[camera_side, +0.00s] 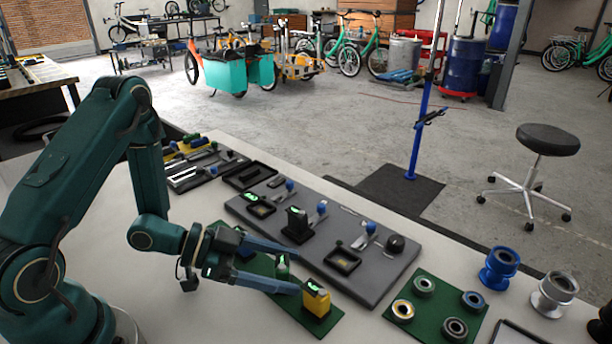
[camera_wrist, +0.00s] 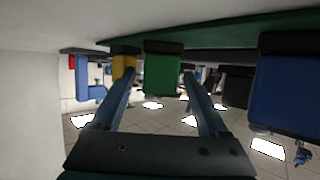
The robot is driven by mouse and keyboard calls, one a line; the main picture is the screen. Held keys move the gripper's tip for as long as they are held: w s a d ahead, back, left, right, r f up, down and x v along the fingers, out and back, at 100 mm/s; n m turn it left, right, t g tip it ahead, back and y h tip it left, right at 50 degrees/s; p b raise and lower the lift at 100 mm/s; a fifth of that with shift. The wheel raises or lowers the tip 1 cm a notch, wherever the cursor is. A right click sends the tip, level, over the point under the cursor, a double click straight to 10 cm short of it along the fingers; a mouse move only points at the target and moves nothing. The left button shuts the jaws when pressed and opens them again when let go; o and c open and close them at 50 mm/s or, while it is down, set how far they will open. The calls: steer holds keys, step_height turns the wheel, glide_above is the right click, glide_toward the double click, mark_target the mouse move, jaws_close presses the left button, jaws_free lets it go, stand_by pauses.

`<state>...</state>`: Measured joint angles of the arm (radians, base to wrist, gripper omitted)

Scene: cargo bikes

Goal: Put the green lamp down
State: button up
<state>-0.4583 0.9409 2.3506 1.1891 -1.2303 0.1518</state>
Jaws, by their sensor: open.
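The green lamp (camera_side: 282,268) stands upright on the green mat (camera_side: 325,327), partly hidden by my gripper in the side view. In the wrist view, which is upside down, the green lamp (camera_wrist: 162,76) has its dark base at the mat. My gripper (camera_side: 308,270) is open, with its two blue fingers reaching low over the mat on either side of the green lamp. In the wrist view my gripper (camera_wrist: 161,70) shows a gap between each finger and the lamp.
A yellow lamp (camera_side: 317,302) stands close beside the near finger. A blue lamp (camera_wrist: 285,95) is on the other side. A grey tray (camera_side: 372,288) with dark parts lies behind. Another green mat (camera_side: 428,317) with several rings is at right. White bench shows in front.

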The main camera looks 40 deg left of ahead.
steer(key=shift+r, duration=0.1)
steer(key=shift+a+r, duration=0.1)
steer(key=v, duration=1.2)
